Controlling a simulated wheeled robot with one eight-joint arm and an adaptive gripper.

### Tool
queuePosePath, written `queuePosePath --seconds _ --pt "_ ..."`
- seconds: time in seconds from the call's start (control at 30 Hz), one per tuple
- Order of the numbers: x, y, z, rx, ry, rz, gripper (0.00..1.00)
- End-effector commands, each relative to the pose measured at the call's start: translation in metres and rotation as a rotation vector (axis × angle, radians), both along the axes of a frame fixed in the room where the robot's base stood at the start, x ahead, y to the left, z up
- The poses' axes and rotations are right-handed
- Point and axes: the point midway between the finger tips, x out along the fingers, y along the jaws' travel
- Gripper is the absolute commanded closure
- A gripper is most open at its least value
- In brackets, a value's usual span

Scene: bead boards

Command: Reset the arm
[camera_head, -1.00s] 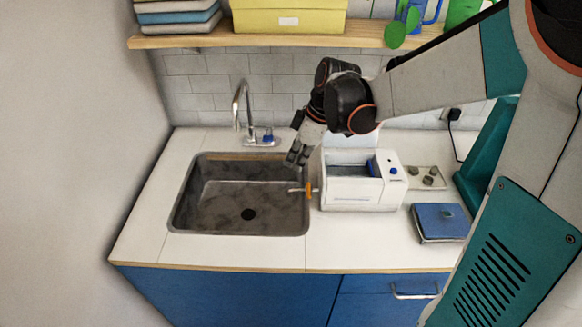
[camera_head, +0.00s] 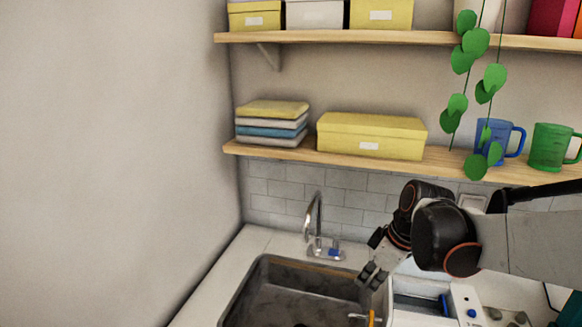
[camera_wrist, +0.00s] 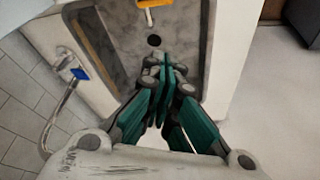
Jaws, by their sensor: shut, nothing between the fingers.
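My gripper (camera_head: 371,275) hangs at the right side of the sink in the head view, beside the white machine. In the wrist view my gripper (camera_wrist: 167,62) shows its teal fingers closed together with nothing between them, pointing over the sink basin. My arm comes in from the right and bends at the black and orange wrist joints. The sink (camera_head: 290,300) is cut off by the lower edge of the head view; its dark drain (camera_wrist: 154,40) shows in the wrist view.
A faucet (camera_head: 315,225) stands behind the sink. The white machine (camera_head: 425,318) is right of my gripper. Above are a lower shelf (camera_head: 300,155) with folded cloths (camera_head: 272,123), a yellow box (camera_head: 371,135) and mugs, and an upper shelf (camera_head: 330,38). A yellow-orange handle (camera_wrist: 152,3) is at the sink's edge.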

Motion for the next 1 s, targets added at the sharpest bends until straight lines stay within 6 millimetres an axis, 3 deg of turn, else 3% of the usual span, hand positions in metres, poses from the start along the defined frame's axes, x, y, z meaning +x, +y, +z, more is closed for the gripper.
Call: queuePosePath --seconds 0.3,0.6,0.8,1.0 --pt "-0.067 0.002 0.033 0.000 -0.075 -0.348 1.00" --pt "-0.123 -0.002 0.042 0.060 -0.177 -0.648 1.00" --pt "-0.149 -0.004 0.040 0.117 -0.234 -0.793 1.00" --pt "-0.157 -0.006 0.038 0.145 -0.259 -0.852 1.00"
